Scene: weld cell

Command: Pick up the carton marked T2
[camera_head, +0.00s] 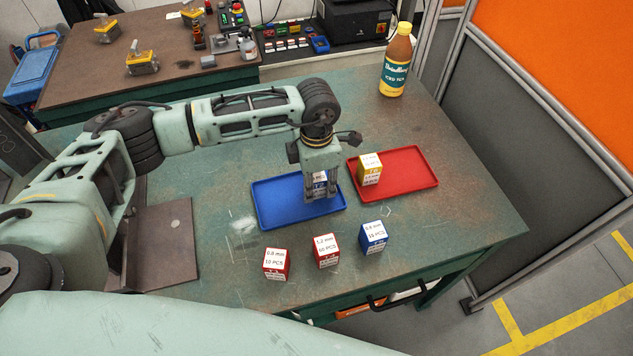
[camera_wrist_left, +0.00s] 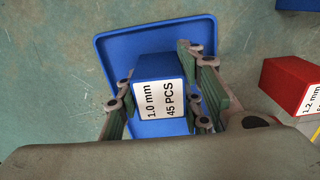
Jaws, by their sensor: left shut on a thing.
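My left gripper (camera_head: 320,198) points down over the blue tray (camera_head: 275,215) and is shut on a blue carton (camera_head: 319,179). In the left wrist view the same carton (camera_wrist_left: 157,68) sits between the fingers, its white label reading "1.0 mm 45 PCS". I cannot tell whether it touches the tray. A yellow carton (camera_head: 370,174) stands on the red tray (camera_head: 415,182). Two red cartons (camera_head: 277,264) (camera_head: 326,251) and another blue carton (camera_head: 373,238) stand in front on the table. The carton marks are too small or hidden to read surely. My right gripper is out of view.
An orange-brown bottle (camera_head: 395,70) stands at the table's back right. A brown plate (camera_head: 165,245) lies at the left. A second bench (camera_head: 165,50) with tools stands behind. A grey and orange partition (camera_head: 540,130) borders the right. The table's right front is bare.

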